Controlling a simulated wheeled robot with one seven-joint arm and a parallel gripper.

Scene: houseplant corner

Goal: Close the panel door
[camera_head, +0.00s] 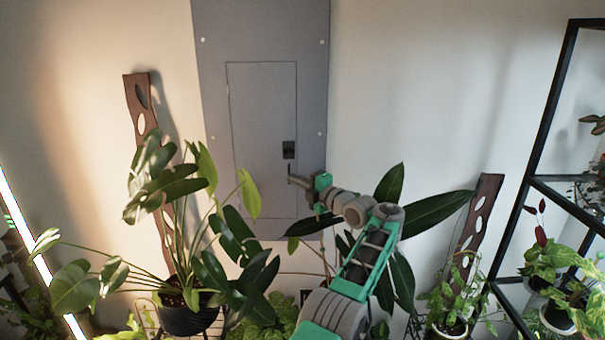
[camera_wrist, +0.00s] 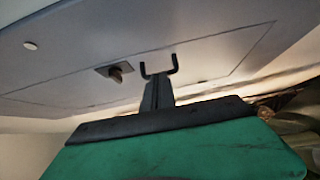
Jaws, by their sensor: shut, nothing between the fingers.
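The grey panel (camera_head: 315,90) is fixed to the back wall. Its rectangular door (camera_head: 260,110) looks flush with the panel face, with a thin outline around it. A small dark latch (camera_head: 288,149) sits near the door's right edge. My gripper (camera_head: 291,173) is just below the latch, in front of the door's lower right part; contact cannot be told. In the wrist view, the door (camera_wrist: 220,52) runs across the top and the latch (camera_wrist: 116,71) is left of my gripper (camera_wrist: 159,68).
A potted plant (camera_head: 188,318) stands at the lower left, with leaves reaching towards the panel. Broad leaves (camera_head: 437,212) spread beside and behind my arm. A black shelf frame (camera_head: 540,150) with plants stands at the right.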

